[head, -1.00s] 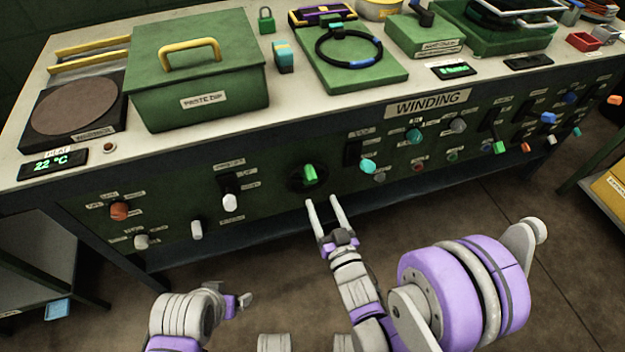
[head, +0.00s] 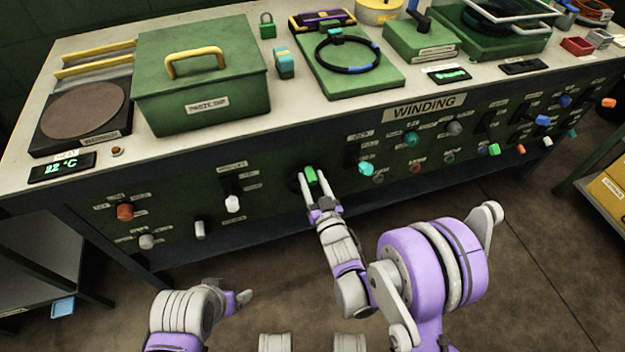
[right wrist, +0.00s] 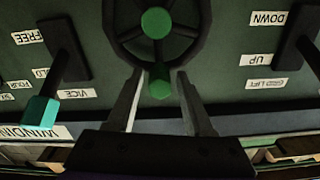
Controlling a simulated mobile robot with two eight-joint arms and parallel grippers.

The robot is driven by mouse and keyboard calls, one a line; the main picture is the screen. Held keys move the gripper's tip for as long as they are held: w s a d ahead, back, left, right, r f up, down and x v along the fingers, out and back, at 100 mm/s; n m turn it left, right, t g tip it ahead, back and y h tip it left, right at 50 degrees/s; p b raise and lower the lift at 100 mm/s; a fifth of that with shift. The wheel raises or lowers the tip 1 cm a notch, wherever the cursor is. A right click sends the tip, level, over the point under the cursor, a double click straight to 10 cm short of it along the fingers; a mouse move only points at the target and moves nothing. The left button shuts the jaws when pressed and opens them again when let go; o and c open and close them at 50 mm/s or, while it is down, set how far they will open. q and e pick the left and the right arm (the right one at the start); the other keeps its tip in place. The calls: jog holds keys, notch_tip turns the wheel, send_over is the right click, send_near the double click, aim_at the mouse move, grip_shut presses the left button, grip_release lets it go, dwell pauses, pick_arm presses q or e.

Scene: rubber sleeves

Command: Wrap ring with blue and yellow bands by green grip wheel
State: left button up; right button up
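The black ring (head: 322,62) lies on a green board (head: 385,80) on the bench, with blue bands (head: 357,70) and a small teal piece (head: 335,32) at its far side. I cannot make out yellow on it. The green grip (head: 311,176) stands out from the bench front; in the right wrist view the grip (right wrist: 159,86) sits on the rim of a dark spoked wheel (right wrist: 188,42) with a green hub (right wrist: 155,23). My right gripper (head: 313,184) is open, one finger on each side of the grip, with gaps. My left gripper (head: 243,297) is low at left, its fingers unclear.
A green lidded box (head: 200,80) and a round heater plate (head: 85,110) stand on the bench at left. A teal-topped lever (right wrist: 40,110) and other knobs flank the wheel. The floor before the bench is clear.

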grip_shut()
dwell(1.2)
